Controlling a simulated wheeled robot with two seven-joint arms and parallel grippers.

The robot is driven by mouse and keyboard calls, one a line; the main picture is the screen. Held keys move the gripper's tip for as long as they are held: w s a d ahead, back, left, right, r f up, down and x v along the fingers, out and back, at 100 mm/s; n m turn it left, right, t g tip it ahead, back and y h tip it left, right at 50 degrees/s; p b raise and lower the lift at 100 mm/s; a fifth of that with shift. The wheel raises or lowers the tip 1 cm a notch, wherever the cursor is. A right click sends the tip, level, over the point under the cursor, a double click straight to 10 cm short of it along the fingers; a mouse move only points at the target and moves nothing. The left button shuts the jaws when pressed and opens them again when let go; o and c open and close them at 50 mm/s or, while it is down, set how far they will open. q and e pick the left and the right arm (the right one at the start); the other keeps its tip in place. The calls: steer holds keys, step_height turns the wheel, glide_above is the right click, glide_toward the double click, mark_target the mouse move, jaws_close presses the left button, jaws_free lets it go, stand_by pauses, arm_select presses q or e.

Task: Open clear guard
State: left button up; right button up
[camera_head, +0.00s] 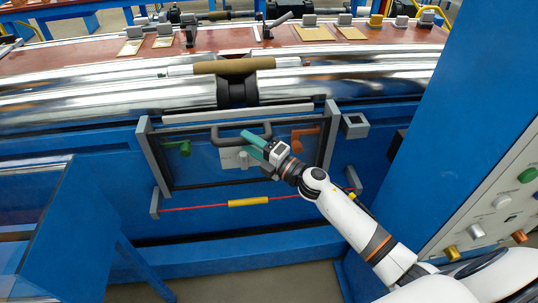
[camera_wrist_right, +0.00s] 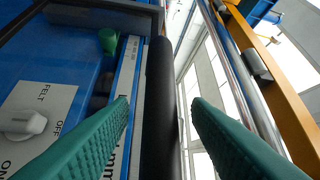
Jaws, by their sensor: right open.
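The clear guard (camera_head: 205,165) is a see-through panel on the blue machine front, between two grey side posts. It appears closed over the controls behind it. Its black handle (camera_head: 228,125) is near the top edge and shows upright in the wrist view (camera_wrist_right: 158,120). My right gripper (camera_head: 246,143) has green ribbed fingers and is open at the handle. In the right wrist view, the handle stands between the two open fingers (camera_wrist_right: 160,105), with a gap to the right finger. Contact with the left finger is unclear. My left gripper is out of view.
Behind the guard are a green knob (camera_head: 178,148), an orange lever (camera_head: 305,137) and a white FELT switch (camera_wrist_right: 20,122). A red cord with a yellow tag (camera_head: 250,202) runs below. Chrome rollers (camera_head: 340,72) lie above. A blue control cabinet (camera_head: 455,130) stands right.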

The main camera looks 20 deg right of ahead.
steer(key=b+v, duration=0.2)
steer(key=v, duration=0.8)
steer(key=s+d+f+m+g+h+p, duration=0.1)
steer(key=d+f+m+h, duration=0.3)
steer(key=f, duration=0.5)
steer(key=d+f+m+g+h, duration=0.1)
steer(key=f+m+h, duration=0.1)
steer(key=f+m, duration=0.5)
steer(key=s+f+m+g+h, duration=0.1)
steer(key=s+f, duration=0.2)
steer(key=f, duration=0.3)
steer(key=s+d+f+m+g+h, duration=0.1)
steer(key=s+f+m+g, duration=0.15)
steer(key=f, duration=0.35)
steer(key=s+f+m+g+h, duration=0.1)
steer(key=s+f, duration=0.3)
steer(key=f, duration=0.3)
steer(key=s+a+f+m+g, duration=0.2)
steer(key=s+f, duration=0.4)
steer(key=s, duration=0.5)
steer(key=s+a+f+m+g+p, duration=0.1)
steer(key=s+a+f+m+g, duration=0.1)
steer(key=s+f, duration=0.4)
steer(key=s+a+f+m+g, duration=0.3)
steer(key=s+f+g, duration=0.2)
steer(key=s, duration=1.1)
steer(key=shift+f+g+h+p, duration=0.3)
steer(key=shift+f+g, duration=0.05)
steer(key=shift+f, duration=0.25)
